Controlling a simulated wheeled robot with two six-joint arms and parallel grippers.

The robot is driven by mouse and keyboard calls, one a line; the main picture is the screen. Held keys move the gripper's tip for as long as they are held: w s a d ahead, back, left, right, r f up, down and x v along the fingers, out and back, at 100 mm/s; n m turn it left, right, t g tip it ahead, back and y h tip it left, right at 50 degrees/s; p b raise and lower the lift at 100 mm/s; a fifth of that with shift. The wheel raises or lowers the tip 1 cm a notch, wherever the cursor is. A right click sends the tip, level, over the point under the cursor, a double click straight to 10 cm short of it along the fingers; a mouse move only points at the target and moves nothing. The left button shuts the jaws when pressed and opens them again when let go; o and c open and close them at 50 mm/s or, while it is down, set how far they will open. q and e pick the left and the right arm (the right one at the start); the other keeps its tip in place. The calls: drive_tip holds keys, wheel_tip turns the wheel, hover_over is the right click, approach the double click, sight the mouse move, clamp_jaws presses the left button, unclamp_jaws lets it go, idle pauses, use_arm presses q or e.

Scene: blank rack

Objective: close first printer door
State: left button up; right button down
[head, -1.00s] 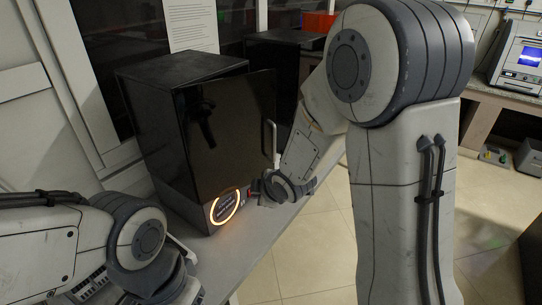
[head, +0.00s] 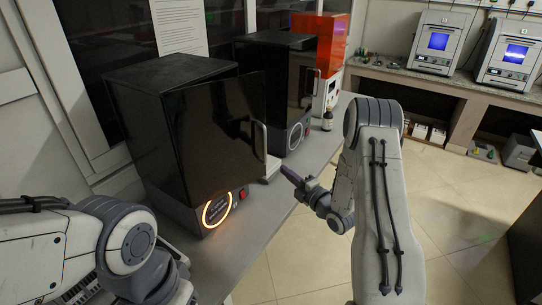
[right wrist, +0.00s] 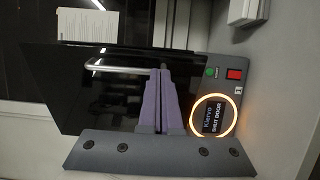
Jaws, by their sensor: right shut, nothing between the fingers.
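The first printer (head: 150,130) is the black box at the front left of the bench. Its dark glossy door (head: 215,135) is ajar, its right edge with the pale handle (head: 262,140) standing out past the body. An orange-lit ring (head: 220,208) glows below it; in the right wrist view the ring's display (right wrist: 213,117) reads "SHUT DOOR". My right gripper (head: 284,170) is just right of the door's lower corner, apart from it. Its purple fingers (right wrist: 162,72) are together and empty, in front of the door (right wrist: 105,100). My left arm shows at lower left; its gripper is out of view.
A second black printer (head: 270,85) and an orange-topped machine (head: 320,45) stand further back on the bench (head: 265,215). Open tiled floor (head: 450,200) lies to the right.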

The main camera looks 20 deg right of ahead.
drive_tip(key=p+x, duration=0.3)
drive_tip(key=x, duration=0.5)
drive_tip(key=shift+w, duration=0.35)
drive_tip(key=shift+a, duration=0.1)
